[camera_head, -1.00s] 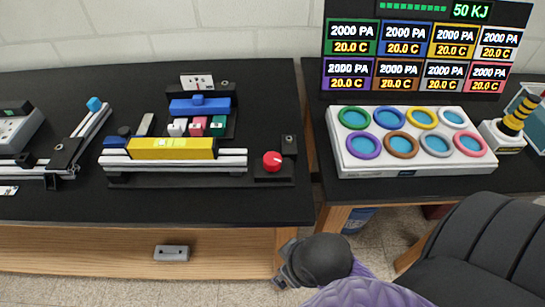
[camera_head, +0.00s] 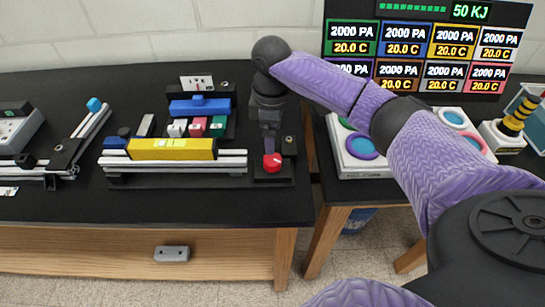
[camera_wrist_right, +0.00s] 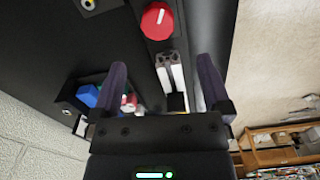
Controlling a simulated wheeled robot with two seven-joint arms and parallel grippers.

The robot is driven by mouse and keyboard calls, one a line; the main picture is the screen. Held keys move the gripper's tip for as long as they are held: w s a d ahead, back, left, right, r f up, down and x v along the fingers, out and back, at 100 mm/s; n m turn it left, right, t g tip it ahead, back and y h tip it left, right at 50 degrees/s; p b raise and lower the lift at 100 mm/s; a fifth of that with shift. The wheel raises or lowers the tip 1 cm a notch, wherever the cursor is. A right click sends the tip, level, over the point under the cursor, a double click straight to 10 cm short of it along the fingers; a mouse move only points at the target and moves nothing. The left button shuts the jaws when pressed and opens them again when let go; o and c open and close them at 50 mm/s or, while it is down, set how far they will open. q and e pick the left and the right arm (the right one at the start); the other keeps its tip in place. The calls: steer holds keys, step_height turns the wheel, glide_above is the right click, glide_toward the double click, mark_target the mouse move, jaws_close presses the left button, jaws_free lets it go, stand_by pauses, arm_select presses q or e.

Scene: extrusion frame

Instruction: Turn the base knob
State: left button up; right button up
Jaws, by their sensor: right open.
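The red base knob (camera_head: 272,162) sits on a black block at the right end of the extrusion frame's base (camera_head: 200,180). It is round with a short white mark. My right gripper (camera_head: 269,143) points down from above, just behind the knob in the head view. In the right wrist view the knob (camera_wrist_right: 157,21) lies beyond the two open fingers (camera_wrist_right: 161,70), not between them. The fingers hold nothing. I cannot tell the exact height gap to the knob. My left gripper is not in view.
A yellow level (camera_head: 172,149) lies across the frame's white rails left of the knob. Behind are a blue block (camera_head: 200,106) and several small coloured blocks. A white panel with coloured rings (camera_head: 350,165) stands on the right table, partly hidden by my arm. The front table edge is clear.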

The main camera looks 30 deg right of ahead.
mark_target(272, 158)
steer(key=shift+d+f, duration=0.2)
steer(key=shift+f, duration=0.1)
step_height(272, 158, down, 9)
steer(key=b, duration=0.2)
steer(key=shift+w+a+b, duration=0.1)
steer(key=shift+b, duration=0.3)
steer(key=shift+c, duration=0.3)
steer(key=c, duration=1.2)
steer(key=shift+r, duration=0.1)
